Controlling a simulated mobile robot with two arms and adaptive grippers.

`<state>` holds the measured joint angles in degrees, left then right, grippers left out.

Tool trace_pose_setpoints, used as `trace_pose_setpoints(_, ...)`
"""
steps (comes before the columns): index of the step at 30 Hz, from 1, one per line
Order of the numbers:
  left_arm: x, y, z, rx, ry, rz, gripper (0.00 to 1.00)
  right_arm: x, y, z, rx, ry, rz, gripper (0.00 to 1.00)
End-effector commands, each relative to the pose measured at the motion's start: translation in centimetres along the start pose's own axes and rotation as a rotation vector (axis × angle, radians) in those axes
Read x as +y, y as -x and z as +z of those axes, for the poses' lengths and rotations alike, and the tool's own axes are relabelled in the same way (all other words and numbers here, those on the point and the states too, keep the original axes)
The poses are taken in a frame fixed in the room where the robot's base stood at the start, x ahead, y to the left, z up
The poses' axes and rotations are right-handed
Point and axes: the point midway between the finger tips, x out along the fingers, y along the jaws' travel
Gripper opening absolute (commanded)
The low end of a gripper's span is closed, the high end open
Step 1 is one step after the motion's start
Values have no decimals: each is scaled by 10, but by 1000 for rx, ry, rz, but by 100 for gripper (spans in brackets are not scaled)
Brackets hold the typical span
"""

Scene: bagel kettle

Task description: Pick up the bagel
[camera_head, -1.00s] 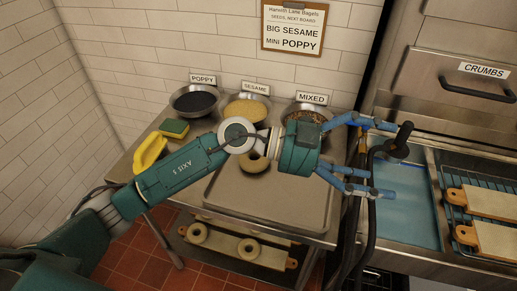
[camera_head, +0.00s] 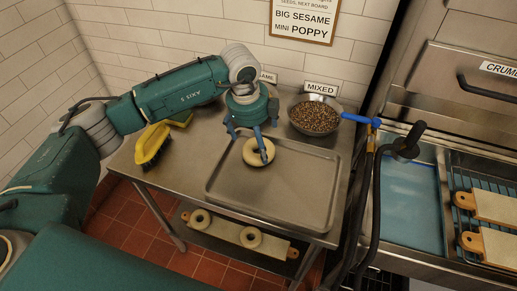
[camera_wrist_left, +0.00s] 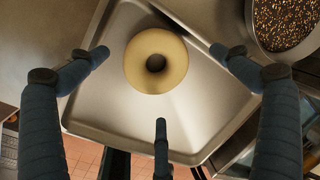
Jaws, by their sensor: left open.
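The pale bagel (camera_head: 256,155) lies flat on the grey metal tray (camera_head: 305,200) near the tray's back left corner. My left gripper (camera_head: 250,145) is open and points down over it, with blue fingers around it in the head view. In the left wrist view the whole bagel (camera_wrist_left: 143,68) shows between the spread fingers (camera_wrist_left: 150,85), above the single lower finger. No finger visibly grips it, and I cannot tell whether the finger in front of it touches it. My right gripper is not in view.
A bowl of mixed seeds (camera_head: 316,116) stands behind the tray. A yellow brush (camera_head: 152,145) lies at the table's left. Two more bagels lie on a board (camera_head: 225,229) on the lower shelf. A black hose (camera_head: 385,165) hangs at the right, beside a blue basin (camera_head: 412,205).

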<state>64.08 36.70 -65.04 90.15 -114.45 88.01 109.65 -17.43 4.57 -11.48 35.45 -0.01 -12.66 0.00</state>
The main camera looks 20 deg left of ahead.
Motion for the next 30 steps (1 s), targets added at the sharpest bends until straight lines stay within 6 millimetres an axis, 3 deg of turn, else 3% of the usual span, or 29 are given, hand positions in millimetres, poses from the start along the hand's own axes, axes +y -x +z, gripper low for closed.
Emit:
trace_pose_setpoints(6, 6, -26, 6, 1, 1, 5, 100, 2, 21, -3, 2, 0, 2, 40)
trace_pose_setpoints(10, 5, -44, 5, 2, 0, 2, 100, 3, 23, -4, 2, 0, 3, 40)
trace_pose_setpoints(19, 5, -51, 6, 1, -1, 0, 100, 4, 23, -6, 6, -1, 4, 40)
trace_pose_setpoints(26, 5, -50, 6, 1, -1, 0, 54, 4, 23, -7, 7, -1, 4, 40)
trace_pose_setpoints(30, 4, -50, 6, 1, -1, -1, 51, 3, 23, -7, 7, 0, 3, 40)
